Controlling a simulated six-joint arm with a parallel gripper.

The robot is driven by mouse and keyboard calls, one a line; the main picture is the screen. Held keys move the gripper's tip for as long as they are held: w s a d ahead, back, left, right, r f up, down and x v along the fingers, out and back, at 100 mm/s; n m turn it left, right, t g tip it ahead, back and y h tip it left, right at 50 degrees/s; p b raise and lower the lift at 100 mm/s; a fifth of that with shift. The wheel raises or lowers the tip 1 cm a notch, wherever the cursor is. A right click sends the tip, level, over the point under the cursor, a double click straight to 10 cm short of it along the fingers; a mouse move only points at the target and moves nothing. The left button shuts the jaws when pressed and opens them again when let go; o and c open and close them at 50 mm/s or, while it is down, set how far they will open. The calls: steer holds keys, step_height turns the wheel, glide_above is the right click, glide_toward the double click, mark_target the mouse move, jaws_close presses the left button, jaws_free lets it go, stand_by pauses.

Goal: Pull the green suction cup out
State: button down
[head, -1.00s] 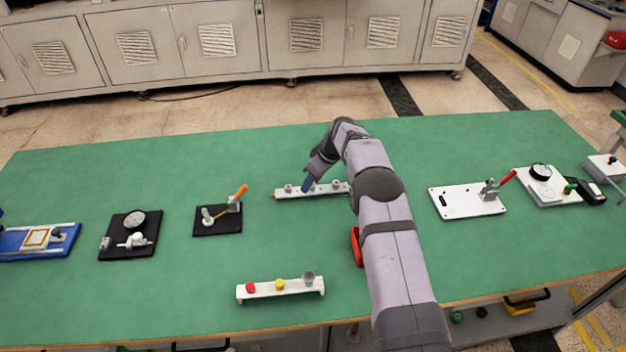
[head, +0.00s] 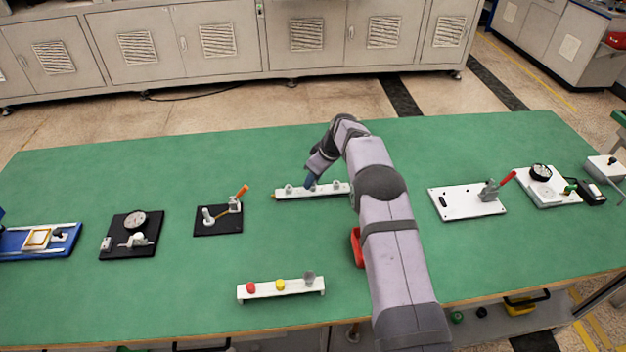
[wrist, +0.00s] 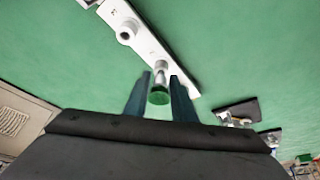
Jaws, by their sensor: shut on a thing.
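The green suction cup (wrist: 158,97) shows in the wrist view between the two fingers of my gripper (wrist: 161,92), which is shut on it. A pale fitting (wrist: 161,67) joins the cup on the side toward the white rail (wrist: 180,75). I cannot tell whether the fitting is still seated in the rail. In the head view my gripper (head: 309,182) is down at the far white rail (head: 332,192), and the green cup is hidden there.
A nearer white rail (head: 300,289) holds a red cup (head: 250,287), a yellow cup (head: 280,284) and a grey one (head: 309,277). A black plate with an orange-handled clamp (head: 219,218) stands left of my gripper. A red object (head: 356,247) lies partly behind my arm.

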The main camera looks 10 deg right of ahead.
steer(key=shift+r+p, duration=0.5)
steer(key=shift+r, duration=0.7)
stand_by(0.5)
steer(key=shift+r+p, duration=0.9)
steer(key=shift+r, duration=0.8)
